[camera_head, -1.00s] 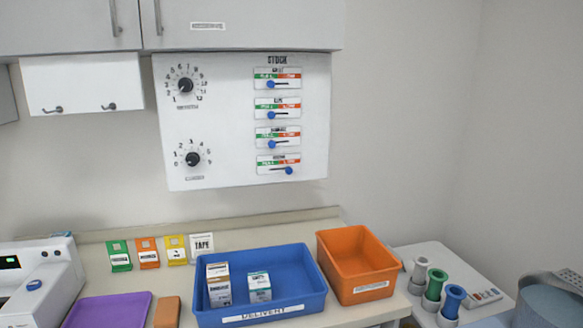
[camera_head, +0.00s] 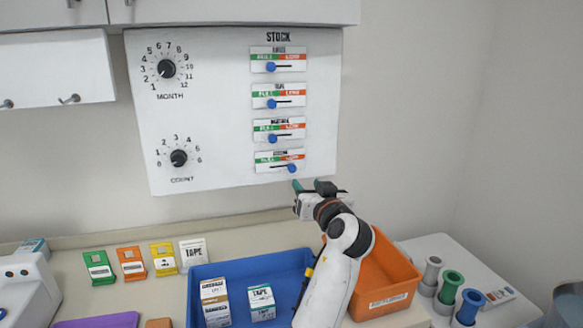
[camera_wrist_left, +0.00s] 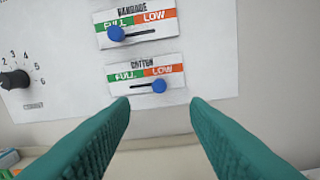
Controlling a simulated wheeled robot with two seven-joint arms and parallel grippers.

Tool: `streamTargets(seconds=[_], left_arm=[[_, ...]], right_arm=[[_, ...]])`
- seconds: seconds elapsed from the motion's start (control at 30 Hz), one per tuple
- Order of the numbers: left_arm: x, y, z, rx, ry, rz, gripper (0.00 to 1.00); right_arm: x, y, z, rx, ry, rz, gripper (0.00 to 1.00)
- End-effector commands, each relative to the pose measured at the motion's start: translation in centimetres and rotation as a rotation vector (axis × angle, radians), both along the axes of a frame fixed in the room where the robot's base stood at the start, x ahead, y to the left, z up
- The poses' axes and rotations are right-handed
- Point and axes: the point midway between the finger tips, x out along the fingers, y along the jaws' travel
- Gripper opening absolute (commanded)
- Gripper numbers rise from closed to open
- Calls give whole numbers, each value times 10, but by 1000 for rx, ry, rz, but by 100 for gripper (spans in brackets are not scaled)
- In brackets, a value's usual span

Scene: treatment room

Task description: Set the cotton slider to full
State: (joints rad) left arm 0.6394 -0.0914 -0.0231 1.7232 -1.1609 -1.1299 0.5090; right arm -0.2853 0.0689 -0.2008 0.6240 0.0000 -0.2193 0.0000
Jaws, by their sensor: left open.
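The cotton slider is the lowest of the sliders on the white stock panel (camera_head: 220,110). Its blue knob (camera_head: 292,168) sits toward the right, on the orange LOW side. The wrist view shows the cotton label and the same knob (camera_wrist_left: 159,86) right of the slot's middle, with green FULL on the left. My left gripper (camera_head: 311,186) is just below and right of that slider, apart from it. Its teal fingers (camera_wrist_left: 160,105) are open and empty, spread below the knob in the wrist view. My right gripper is not in view.
The bandage slider (camera_wrist_left: 116,33) is just above, its knob at FULL. More sliders and two black dials (camera_head: 167,69) share the panel. Below are a blue delivery tray (camera_head: 233,267) with boxes and an orange bin (camera_head: 385,275). Cabinets (camera_head: 230,10) hang above.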

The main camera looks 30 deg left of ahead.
Motion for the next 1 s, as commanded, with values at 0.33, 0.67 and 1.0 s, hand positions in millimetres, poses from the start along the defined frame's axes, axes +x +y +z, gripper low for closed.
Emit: streamTargets(seconds=[0.33,0.67,1.0], left_arm=[[42,56,3,1,4,2,42],[64,82,0,-1,4,-2,42],[65,84,-1,-2,3,-2,36]], right_arm=[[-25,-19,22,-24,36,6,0],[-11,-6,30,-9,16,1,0],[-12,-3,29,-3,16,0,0]])
